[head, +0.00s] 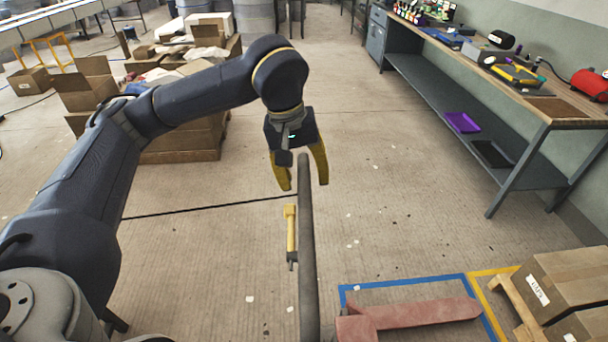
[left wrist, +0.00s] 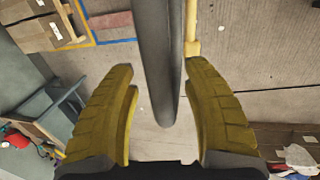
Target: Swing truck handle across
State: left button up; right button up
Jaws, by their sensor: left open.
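The truck handle is a long grey bar (head: 306,250) rising from the lower edge of the head view, its free end up at my left gripper. A yellow lever (head: 291,228) sits alongside the bar on its left. The red pallet truck forks (head: 415,314) lie low on the floor to the right. My left gripper (head: 303,184) is open, its yellow fingers on either side of the bar's upper end. In the left wrist view the grey bar (left wrist: 160,45) runs between the open fingers, with gaps on both sides. My right gripper is not in view.
A workbench (head: 545,108) with tools stands at the right. Cardboard boxes on a pallet (head: 570,285) are at the lower right, beside blue and yellow floor lines. More boxes (head: 185,140) stand behind my left arm. The floor right of the handle is open.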

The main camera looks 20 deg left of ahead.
pick_arm(q)
jog(key=shift+o, duration=0.2)
grip_shut()
dwell(0.3)
jog(key=s+n, duration=0.1)
jog(key=s+a+n, duration=0.1)
jog(key=s+n, duration=0.1)
jog(key=shift+s, duration=0.25)
dwell(0.5)
jog(key=shift+s+a+n+t+y, duration=0.1)
jog(key=shift+s+n+t+y, duration=0.1)
jog(key=shift+s+n, duration=0.6)
jog(key=shift+s+a+n+t+y, duration=0.1)
jog(key=shift+s+n+t+y, duration=0.1)
jog(key=shift+s+n, duration=0.6)
jog(key=shift+s, duration=0.2)
